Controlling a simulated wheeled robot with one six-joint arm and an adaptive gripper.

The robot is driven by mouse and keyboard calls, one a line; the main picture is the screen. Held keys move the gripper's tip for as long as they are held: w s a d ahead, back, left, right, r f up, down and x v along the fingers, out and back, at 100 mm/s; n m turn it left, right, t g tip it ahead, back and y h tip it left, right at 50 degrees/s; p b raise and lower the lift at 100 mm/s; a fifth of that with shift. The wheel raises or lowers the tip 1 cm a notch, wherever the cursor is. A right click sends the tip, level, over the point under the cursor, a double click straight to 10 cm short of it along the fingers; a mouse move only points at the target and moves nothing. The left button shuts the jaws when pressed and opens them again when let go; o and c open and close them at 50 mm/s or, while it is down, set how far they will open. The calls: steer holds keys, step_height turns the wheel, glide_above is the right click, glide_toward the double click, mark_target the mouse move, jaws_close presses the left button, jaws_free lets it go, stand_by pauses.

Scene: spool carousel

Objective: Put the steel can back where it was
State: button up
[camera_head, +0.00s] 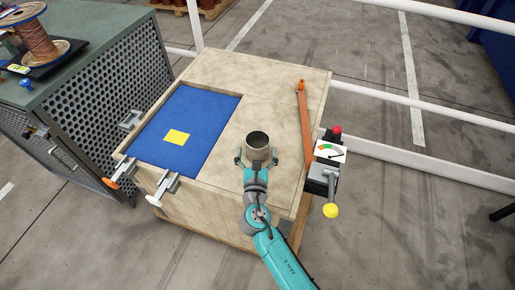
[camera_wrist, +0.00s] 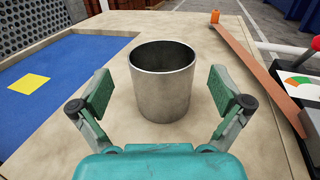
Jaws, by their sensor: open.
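The steel can (camera_head: 258,143) stands upright on the bare wooden top of the workbench, right of the blue mat. It also shows in the wrist view (camera_wrist: 162,88), open at the top and empty as far as I can see inside. My gripper (camera_head: 257,156) is open, with one finger on each side of the can. In the wrist view my gripper (camera_wrist: 162,98) has visible gaps between both fingers and the can's wall. A yellow square (camera_head: 177,137) lies on the blue mat (camera_head: 205,110).
An orange bar (camera_head: 303,125) lies along the bench's right side, with a gauge (camera_head: 330,151) and red button (camera_head: 336,130) beyond it. Clamps (camera_head: 168,185) grip the mat side's edge. A green perforated cabinet (camera_head: 110,80) carrying a copper spool (camera_head: 36,40) stands left.

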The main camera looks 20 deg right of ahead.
mark_target(258, 132)
steer(key=x, duration=0.4)
steer(key=shift+w+d, duration=0.15)
steer(key=c, duration=1.2)
steer(key=shift+r, duration=0.1)
steer(key=shift+c, duration=0.4)
